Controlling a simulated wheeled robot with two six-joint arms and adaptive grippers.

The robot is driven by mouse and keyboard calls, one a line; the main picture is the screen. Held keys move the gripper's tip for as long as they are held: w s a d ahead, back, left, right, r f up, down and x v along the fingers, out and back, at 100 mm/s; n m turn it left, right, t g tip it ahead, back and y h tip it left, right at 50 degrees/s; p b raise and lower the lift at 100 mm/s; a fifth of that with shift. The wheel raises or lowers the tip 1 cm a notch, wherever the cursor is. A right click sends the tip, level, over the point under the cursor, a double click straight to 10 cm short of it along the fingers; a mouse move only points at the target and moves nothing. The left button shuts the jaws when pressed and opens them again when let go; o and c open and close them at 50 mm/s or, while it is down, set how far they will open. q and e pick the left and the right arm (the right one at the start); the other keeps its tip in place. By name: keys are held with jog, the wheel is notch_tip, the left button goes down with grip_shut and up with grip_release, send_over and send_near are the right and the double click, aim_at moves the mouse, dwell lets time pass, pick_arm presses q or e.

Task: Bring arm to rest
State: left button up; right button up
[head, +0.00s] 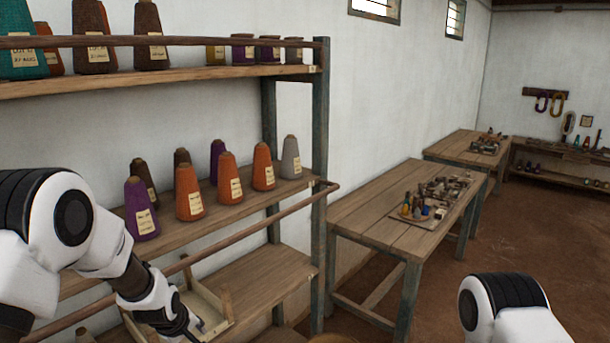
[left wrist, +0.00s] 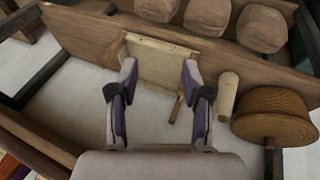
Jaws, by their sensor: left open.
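My left arm comes in from the left in the head view and reaches down in front of the shelf rack. Its gripper (head: 198,330) is partly cut off by the bottom edge, near a pale shallow wooden tray (head: 222,327) on the low shelf. In the left wrist view the gripper (left wrist: 158,72) has its two fingers wide apart. Nothing is between the fingertips. The pale tray (left wrist: 160,62) shows beyond them; I cannot tell whether they touch it. My right gripper is out of view; only a part of that arm shows at lower right.
The rack's front rail (head: 240,228) runs close beside my left arm. Several yarn cones, such as an orange one (head: 230,178), stand on the middle shelf (head: 205,222). A wooden table (head: 375,220) with small items stands right of the rack. Open floor (head: 520,240) lies beyond it.

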pick_arm(q)
jog(key=s+f+m+g, duration=0.3)
jog(key=s+f+m, duration=0.2)
jog(key=s+f, duration=1.15)
jog(key=s+f+m+g+b, duration=0.1)
jog(key=s+f+m, duration=0.15)
jog(key=s, duration=0.85)
jog(key=s+f+m+g, duration=0.1)
jog(key=s+m, duration=0.2)
jog(key=s, duration=0.8)
notch_tip(320, 180, down, 14)
jog(key=b, duration=1.4)
jog(key=shift+w+d+f, duration=0.15)
jog(key=shift+w+d, duration=0.2)
jog(key=shift+d, duration=0.05)
jog(key=shift+n, duration=0.25)
